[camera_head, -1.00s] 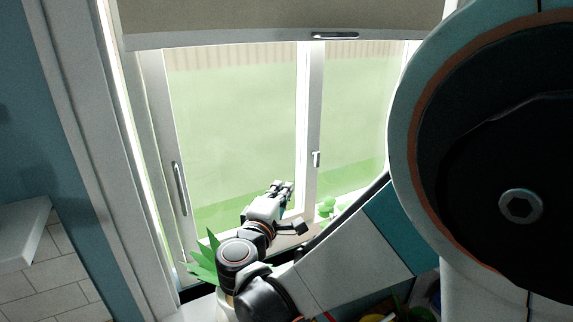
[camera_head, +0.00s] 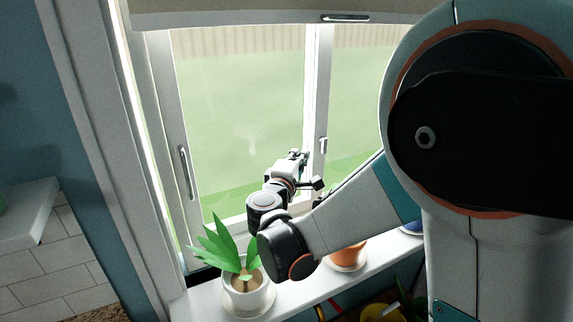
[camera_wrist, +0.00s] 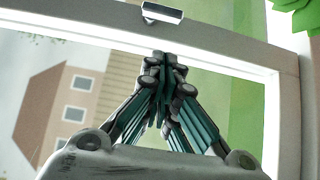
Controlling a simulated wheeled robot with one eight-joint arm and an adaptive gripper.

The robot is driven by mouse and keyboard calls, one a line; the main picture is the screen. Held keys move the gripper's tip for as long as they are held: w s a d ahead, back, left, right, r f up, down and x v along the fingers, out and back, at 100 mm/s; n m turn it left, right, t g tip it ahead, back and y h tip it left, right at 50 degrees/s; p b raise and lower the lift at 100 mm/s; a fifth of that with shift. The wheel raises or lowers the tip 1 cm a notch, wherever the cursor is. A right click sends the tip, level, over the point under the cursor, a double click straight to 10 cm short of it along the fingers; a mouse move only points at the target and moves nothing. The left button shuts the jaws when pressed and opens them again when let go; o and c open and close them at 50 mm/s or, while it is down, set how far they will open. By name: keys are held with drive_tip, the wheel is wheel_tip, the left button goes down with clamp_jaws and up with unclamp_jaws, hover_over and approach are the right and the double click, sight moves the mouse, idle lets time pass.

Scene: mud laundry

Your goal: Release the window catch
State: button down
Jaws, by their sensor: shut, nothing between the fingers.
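The window catch (camera_head: 323,145) is a small pale lever on the upright bar between the two window panes. In the wrist view, a small light-grey fitting that looks like the catch (camera_wrist: 162,13) sits on the frame at the top, beyond my fingertips. My gripper (camera_head: 300,155) is just left of the catch in the head view, in front of the left pane. In the wrist view my gripper (camera_wrist: 165,60) has its fingertips together with nothing between them. A gap shows between the fingertips and the fitting; whether they touch the glass I cannot tell.
A potted plant (camera_head: 247,297) stands on the white sill (camera_head: 205,302) under my arm, with an orange pot (camera_head: 348,257) to its right. A long handle (camera_head: 185,172) is on the left sash edge. A blind (camera_head: 230,14) hangs across the window top.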

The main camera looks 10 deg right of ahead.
drive_tip(key=shift+w+d, duration=0.25)
drive_tip(key=shift+d, duration=0.4)
drive_tip(key=shift+w+d, duration=0.25)
drive_tip(key=shift+d, duration=0.45)
drive_tip(key=shift+w+d, duration=0.25)
drive_tip(key=shift+d, duration=0.4)
drive_tip(key=shift+w+d+f+b, duration=0.15)
drive_tip(key=shift+d+f+b, duration=0.25)
drive_tip(key=shift+f+b, duration=0.4)
drive_tip(key=shift+r, duration=0.2)
